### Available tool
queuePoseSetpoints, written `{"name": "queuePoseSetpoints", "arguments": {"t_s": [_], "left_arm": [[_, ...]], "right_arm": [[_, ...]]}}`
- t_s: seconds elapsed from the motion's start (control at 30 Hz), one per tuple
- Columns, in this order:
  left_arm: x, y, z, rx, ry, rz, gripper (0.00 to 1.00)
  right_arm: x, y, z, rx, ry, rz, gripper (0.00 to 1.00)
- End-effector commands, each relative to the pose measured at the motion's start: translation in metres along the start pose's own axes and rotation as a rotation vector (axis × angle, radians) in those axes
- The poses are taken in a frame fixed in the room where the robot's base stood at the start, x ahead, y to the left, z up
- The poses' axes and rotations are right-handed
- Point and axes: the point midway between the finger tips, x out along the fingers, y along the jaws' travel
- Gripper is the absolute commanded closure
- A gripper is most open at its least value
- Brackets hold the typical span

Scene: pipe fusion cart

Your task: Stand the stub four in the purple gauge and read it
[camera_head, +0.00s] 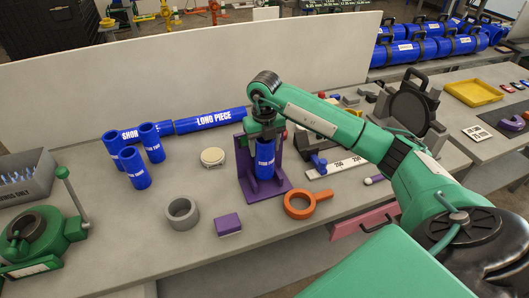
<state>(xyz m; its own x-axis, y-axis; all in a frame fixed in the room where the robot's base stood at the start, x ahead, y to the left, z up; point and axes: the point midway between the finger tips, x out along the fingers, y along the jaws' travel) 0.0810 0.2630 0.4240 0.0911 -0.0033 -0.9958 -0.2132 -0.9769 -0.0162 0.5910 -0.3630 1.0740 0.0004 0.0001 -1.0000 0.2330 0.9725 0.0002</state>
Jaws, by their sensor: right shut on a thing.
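The purple gauge (275,187) stands on the grey bench near the middle, with a flat base and an upright back. A blue stub (265,163) with a small white label stands upright at the gauge, in front of its back plate; the label is too small to read surely. My right gripper (264,136) is above it, pointing down, and is shut on the stub's top. Whether the stub's foot rests on the gauge base is hard to tell. My left gripper is out of view.
Several other blue stubs (133,168) stand at left, before the lying long piece (212,119). A grey ring (183,213), a purple block (228,224) and an orange ring tool (302,204) lie near the front. A green clamp machine (38,240) stands far left.

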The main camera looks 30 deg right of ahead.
Motion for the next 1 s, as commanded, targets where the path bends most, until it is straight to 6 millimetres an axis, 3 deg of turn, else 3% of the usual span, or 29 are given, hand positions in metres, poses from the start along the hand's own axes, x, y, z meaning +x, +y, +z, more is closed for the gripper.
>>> {"name": "queuePoseSetpoints", "arguments": {"t_s": [0.23,0.6,0.63,0.73,1.0], "left_arm": [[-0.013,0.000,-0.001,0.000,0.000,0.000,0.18],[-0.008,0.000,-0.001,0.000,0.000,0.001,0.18],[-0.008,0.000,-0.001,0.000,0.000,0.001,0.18],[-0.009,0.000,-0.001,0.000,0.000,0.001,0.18],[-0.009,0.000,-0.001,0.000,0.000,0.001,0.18]], "right_arm": [[0.033,0.000,-0.001,-0.001,0.004,0.000,0.72],[0.041,0.000,0.000,-0.001,0.000,0.000,0.72],[0.042,0.000,0.000,-0.001,0.001,0.000,0.42],[0.040,0.000,0.000,-0.001,0.001,0.000,0.22],[0.040,0.000,0.000,0.000,0.001,0.000,0.22]]}}
